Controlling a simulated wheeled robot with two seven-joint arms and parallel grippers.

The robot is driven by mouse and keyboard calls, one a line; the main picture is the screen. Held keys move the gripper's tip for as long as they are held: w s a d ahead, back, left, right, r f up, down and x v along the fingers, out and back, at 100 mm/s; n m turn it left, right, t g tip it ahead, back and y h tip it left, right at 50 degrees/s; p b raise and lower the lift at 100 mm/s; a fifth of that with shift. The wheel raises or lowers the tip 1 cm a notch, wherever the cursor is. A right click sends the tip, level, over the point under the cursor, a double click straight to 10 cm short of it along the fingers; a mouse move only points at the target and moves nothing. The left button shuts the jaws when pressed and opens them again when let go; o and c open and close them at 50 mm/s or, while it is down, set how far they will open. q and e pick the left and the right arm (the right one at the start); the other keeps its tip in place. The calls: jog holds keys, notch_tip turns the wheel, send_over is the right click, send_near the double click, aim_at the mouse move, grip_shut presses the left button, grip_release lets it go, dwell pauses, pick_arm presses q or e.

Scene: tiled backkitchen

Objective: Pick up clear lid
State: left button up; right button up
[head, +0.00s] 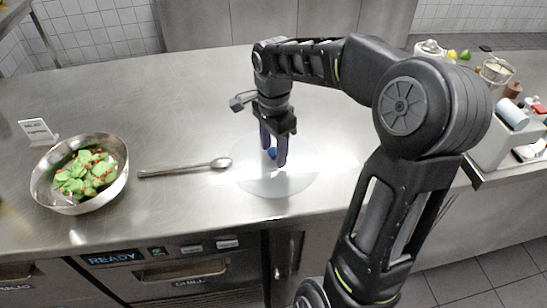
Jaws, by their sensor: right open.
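The clear lid (294,186) is a flat, see-through disc lying on the steel counter, with a small blue knob (272,153) near its middle. My right gripper (273,160) points down over the lid, its two dark fingers open and apart around the knob. I cannot tell whether the fingers touch the knob or the lid. The arm covers part of the view behind the lid. My left gripper is not in the head view.
A metal spoon (185,169) lies left of the lid. A steel bowl (120,184) of green salad and a small sign (38,131) stand further left. Containers and fruit (465,55) crowd the right side. The counter behind the spoon is clear.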

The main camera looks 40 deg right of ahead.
jog(key=shift+c, duration=0.2)
grip_shut()
dwell(0.6)
